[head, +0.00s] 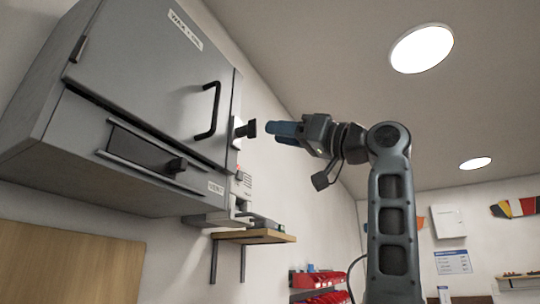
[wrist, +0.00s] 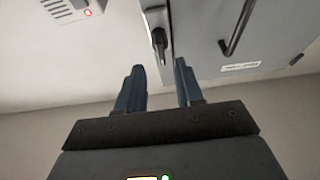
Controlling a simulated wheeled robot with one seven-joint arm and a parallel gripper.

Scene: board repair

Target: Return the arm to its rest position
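My arm rises at the right of the head view and bends left at the top. My gripper (head: 284,130) points left toward a dark knob (head: 247,129) on the side of a grey cabinet (head: 130,60), with a small gap between them. In the wrist view my gripper's two blue fingers (wrist: 158,88) stand apart with nothing between them. The dark knob or lever (wrist: 159,40) shows beyond the fingertips, in front of the grey cabinet (wrist: 210,25).
The cabinet has a black door handle (head: 210,110) and a lower slide with a knob (head: 176,165). A wooden shelf (head: 262,237) is below it, and red bins (head: 318,280) stand farther back. A white box with a red light (wrist: 88,12) is on the wall. Space above my arm is open.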

